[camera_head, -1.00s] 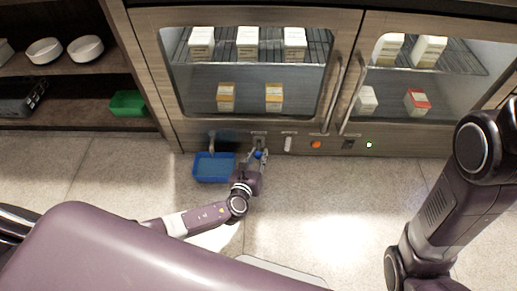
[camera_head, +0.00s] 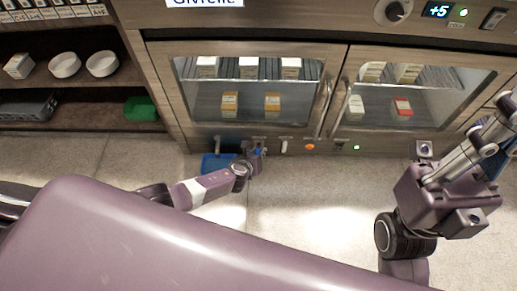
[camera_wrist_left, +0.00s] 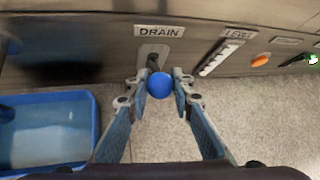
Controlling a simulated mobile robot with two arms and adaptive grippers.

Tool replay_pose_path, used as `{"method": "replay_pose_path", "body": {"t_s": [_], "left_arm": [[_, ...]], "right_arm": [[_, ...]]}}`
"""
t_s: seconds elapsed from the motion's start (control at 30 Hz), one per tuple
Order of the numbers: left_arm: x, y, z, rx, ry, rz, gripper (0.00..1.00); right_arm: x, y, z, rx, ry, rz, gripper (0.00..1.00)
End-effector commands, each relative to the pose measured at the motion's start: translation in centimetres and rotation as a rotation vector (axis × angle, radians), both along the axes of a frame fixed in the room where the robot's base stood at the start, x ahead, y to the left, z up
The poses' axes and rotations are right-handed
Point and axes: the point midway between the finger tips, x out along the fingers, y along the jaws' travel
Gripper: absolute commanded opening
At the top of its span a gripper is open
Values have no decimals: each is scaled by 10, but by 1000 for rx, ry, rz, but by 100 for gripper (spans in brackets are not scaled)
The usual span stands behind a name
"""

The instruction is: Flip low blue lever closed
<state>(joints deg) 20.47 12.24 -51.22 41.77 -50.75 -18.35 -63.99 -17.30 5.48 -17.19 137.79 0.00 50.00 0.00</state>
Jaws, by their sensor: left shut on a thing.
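The low blue lever ends in a round blue knob (camera_wrist_left: 159,85) below the DRAIN label (camera_wrist_left: 159,31) on the cabinet's lower front panel. In the left wrist view its dark stem runs back to a metal plate. My left gripper (camera_head: 258,151) is at the lever in the head view, where the knob is small and partly covered. In the left wrist view my left gripper (camera_wrist_left: 162,84) has its fingertips on both sides of the knob, shut on it. My right gripper (camera_head: 490,150) is at the right edge of the head view, away from the lever; its opening is unclear.
A blue tray (camera_wrist_left: 95,125) stands on the floor left of the lever and also shows in the head view (camera_head: 207,164). A LEVEL gauge (camera_wrist_left: 219,58) and an orange button (camera_wrist_left: 260,60) are to the right. Glass doors (camera_head: 250,95) are above.

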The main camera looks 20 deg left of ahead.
Motion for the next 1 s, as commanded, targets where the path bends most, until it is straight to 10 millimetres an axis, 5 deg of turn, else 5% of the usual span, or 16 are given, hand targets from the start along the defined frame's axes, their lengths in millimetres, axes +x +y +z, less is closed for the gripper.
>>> {"method": "replay_pose_path", "body": {"t_s": [0.8,0.83,1.0], "left_arm": [[2,1,4,-16,55,1,0],[2,1,4,-16,55,1,24],[2,1,4,-15,55,1,40]], "right_arm": [[-2,-1,8,2,28,2,0],[-2,-1,8,2,28,2,0],[-2,-1,8,2,28,2,0]]}}
